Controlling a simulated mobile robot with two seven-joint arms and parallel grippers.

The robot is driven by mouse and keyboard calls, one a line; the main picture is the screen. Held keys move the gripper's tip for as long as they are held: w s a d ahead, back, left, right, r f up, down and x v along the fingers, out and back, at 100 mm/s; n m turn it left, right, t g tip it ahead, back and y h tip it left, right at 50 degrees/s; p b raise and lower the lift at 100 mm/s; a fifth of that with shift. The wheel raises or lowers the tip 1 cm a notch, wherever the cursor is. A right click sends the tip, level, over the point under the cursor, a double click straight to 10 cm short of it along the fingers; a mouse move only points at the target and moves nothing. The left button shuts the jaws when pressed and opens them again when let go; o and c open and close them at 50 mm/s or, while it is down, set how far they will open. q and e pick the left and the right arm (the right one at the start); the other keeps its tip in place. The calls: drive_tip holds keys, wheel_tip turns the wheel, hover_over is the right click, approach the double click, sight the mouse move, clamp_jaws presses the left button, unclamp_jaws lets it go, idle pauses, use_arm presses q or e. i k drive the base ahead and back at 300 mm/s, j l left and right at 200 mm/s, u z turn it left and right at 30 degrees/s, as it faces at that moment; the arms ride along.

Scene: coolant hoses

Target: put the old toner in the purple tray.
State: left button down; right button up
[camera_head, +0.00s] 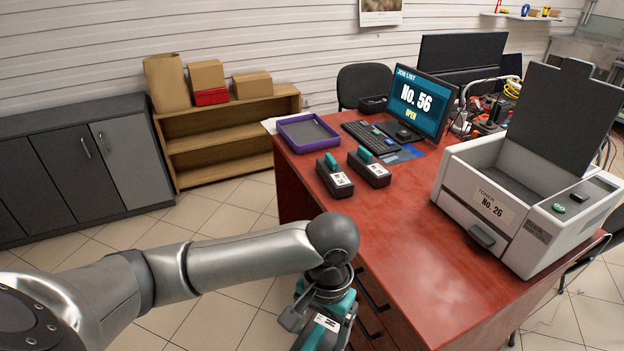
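Two black toner cartridges with teal handles and white labels lie side by side on the red desk, a left one (335,178) and a right one (369,168). Their label print is too small to read, so I cannot tell which is old. The purple tray (285,139) lies at the desk's far left corner and looks empty. My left gripper (322,322) hangs low beside the desk's front left edge, apart from the cartridges. Teal parts and a white label show there; its fingertips are not clear. My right gripper is not in view.
The printer (490,203) at the right has its lid raised and reads "TONER No. 26". The monitor (418,103) reads "JOB LIST No. 56 OPEN". A keyboard (369,136) lies right of the tray. The desk's front middle (410,245) is clear.

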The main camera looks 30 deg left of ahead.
sight(307, 134)
drive_tip(key=i+j+z, duration=0.25)
drive_tip(key=j, duration=0.6)
drive_tip(key=j+z, duration=0.25)
drive_tip(key=j, duration=0.6)
drive_tip(key=i+j+z, duration=0.1)
drive_tip(key=j, duration=0.3)
drive_tip(key=i+j+z, duration=0.1)
drive_tip(key=j, duration=0.25)
drive_tip(key=i+j+z, duration=0.1)
drive_tip(key=j, duration=0.3)
drive_tip(key=i+j+z, duration=0.15)
drive_tip(key=j, duration=0.3)
drive_tip(key=i+j, duration=0.15)
drive_tip(key=j, duration=0.2)
drive_tip(key=i+j, duration=0.2)
drive_tip(key=j, duration=0.15)
drive_tip(key=l+z, duration=0.05)
